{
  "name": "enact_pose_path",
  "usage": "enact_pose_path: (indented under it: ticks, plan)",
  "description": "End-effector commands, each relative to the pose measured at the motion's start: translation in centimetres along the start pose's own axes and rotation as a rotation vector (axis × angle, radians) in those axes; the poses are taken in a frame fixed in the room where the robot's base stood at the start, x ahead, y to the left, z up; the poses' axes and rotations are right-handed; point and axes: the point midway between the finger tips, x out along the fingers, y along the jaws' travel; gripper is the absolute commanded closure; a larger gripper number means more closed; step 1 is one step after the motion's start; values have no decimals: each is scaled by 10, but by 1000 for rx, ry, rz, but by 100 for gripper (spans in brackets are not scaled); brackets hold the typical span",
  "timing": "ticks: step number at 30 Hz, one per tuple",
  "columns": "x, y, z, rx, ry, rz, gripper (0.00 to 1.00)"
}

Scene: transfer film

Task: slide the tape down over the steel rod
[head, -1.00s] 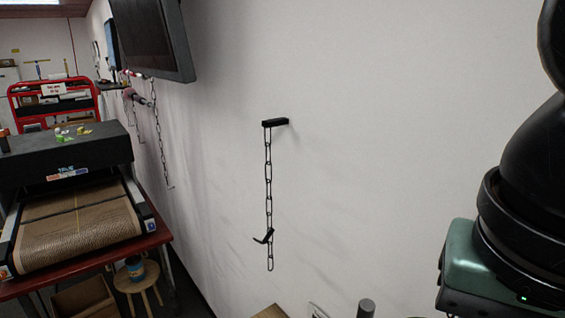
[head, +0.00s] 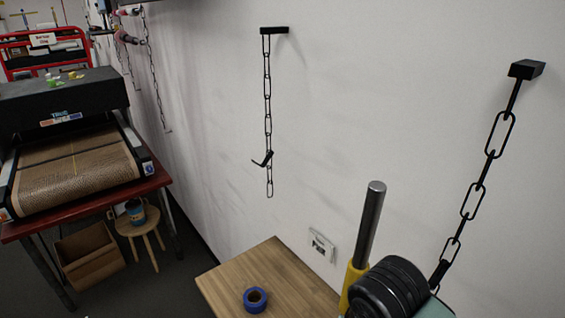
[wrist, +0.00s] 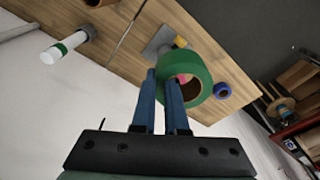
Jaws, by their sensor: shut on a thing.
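My gripper (wrist: 162,78) shows in the wrist view with its blue fingers shut on the near side of a green tape roll (wrist: 200,68). A pink patch shows in the roll's hole. The steel rod (head: 370,222) stands upright in the head view, right of the wooden table top, with a wider yellow part (head: 352,282) around its lower length. In the wrist view a grey plate and a bit of yellow lie partly hidden behind the roll. The fingers and green roll are not visible in the head view. I cannot tell how the roll lines up with the rod.
A blue tape roll (head: 256,299) lies on the wooden table (head: 275,268). A white cylinder with a green band (wrist: 66,46) shows in the wrist view. A conveyor machine (head: 75,170) stands at left.

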Motion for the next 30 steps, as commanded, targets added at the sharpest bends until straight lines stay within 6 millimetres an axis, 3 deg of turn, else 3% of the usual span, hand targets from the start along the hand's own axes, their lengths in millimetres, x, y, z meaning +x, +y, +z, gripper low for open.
enact_pose_path:
  ticks: [1,6,12,18,30]
  plan:
    - [39,-11,11,-30,-8,-10,100]
    - [123,-46,40,-151,-6,-24,100]
    - [183,-80,71,-272,-1,-35,100]
    - [202,-95,84,-324,1,-40,100]
    - [202,-95,84,-329,2,-38,100]
